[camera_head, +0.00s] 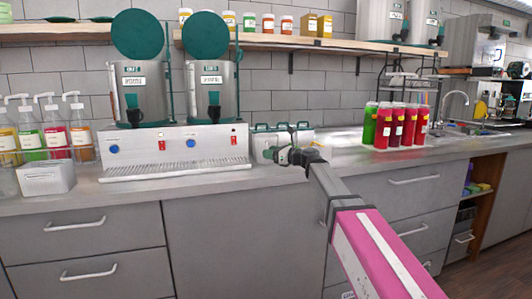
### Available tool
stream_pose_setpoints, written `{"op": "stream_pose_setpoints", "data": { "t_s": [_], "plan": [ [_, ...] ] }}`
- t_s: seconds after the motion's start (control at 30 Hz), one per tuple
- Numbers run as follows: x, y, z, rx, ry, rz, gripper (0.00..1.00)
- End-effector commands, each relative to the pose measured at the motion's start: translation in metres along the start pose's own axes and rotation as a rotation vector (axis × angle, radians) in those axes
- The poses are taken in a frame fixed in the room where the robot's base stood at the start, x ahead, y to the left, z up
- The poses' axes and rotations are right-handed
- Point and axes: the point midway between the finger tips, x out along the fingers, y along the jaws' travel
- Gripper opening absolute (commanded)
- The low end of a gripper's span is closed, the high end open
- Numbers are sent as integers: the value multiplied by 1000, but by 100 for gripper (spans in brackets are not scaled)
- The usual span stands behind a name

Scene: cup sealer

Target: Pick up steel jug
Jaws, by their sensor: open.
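My gripper (278,155) is at the end of my arm, over the back part of the counter right of the drip-tray machine. It looks small and dark, and its fingers are hard to make out; it is open. Behind it and close around it stand pale grey metal containers with green tops (263,144), which look like the steel jugs. My gripper and wrist hide part of them. I cannot tell whether the fingers touch a jug or are only in front of one.
A steel machine (170,150) with two green-lidded urns (210,92) stands left of the jugs. Pump bottles (80,135) are at the far left. Red and green bottles (396,127) stand on the right. Counter between the jugs and these bottles is mostly clear. A shelf (290,40) runs above.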

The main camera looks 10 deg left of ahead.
Motion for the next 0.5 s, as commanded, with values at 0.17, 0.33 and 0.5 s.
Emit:
{"op": "stream_pose_setpoints", "data": {
  "t_s": [0.17,0.33,0.5],
  "plan": [
    [20,-1,0,0,0,1,46],
    [20,0,0,0,0,0,46],
    [20,0,0,0,0,0,4]
  ]
}}
